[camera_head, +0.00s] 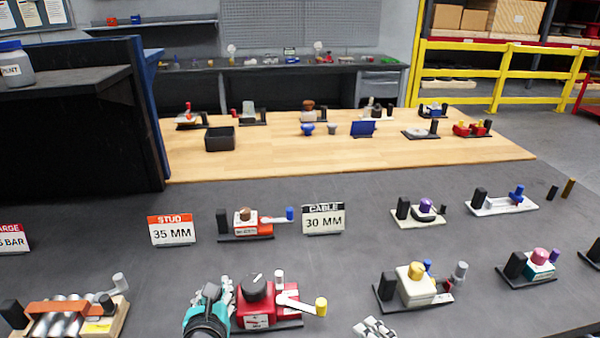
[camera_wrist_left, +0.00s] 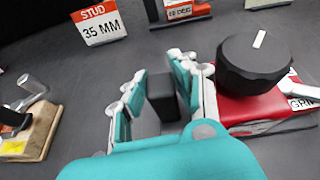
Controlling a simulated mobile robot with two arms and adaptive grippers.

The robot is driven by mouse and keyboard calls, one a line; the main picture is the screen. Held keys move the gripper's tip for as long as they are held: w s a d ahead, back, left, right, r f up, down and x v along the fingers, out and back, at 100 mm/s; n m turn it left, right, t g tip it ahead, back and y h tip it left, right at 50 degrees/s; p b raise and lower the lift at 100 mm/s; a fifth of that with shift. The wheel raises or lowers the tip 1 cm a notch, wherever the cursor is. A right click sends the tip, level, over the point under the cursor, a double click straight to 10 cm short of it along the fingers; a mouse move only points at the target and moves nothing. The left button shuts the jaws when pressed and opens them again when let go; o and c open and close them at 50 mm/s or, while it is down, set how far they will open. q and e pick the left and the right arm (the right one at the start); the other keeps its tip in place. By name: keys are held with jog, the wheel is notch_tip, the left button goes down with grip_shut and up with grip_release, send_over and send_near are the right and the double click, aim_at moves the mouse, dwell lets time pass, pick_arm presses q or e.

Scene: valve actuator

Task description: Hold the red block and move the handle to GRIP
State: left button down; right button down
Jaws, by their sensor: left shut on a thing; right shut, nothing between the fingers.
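The red block (camera_head: 255,318) stands on a dark plate at the front middle, with a black knob (camera_head: 254,288) on top. Its white handle (camera_head: 298,303) points right and slightly toward me, ending in a yellow tip (camera_head: 321,307). My left gripper (camera_head: 222,291) is shut on a black post (camera_wrist_left: 162,96) beside the red block. My right gripper (camera_head: 375,328) is shut and empty at the bottom edge, right of the handle.
A device with an orange-red block (camera_head: 262,230) and two signs, STUD (camera_head: 171,230) and CABLE (camera_head: 323,219), stand behind. A beige device (camera_head: 415,287) is to the right. A wooden-based device with rollers (camera_head: 65,317) is at left. Dark table between is clear.

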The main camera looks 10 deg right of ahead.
pick_arm(q)
jog(key=c, duration=1)
grip_release()
jog(key=shift+f, duration=0.1)
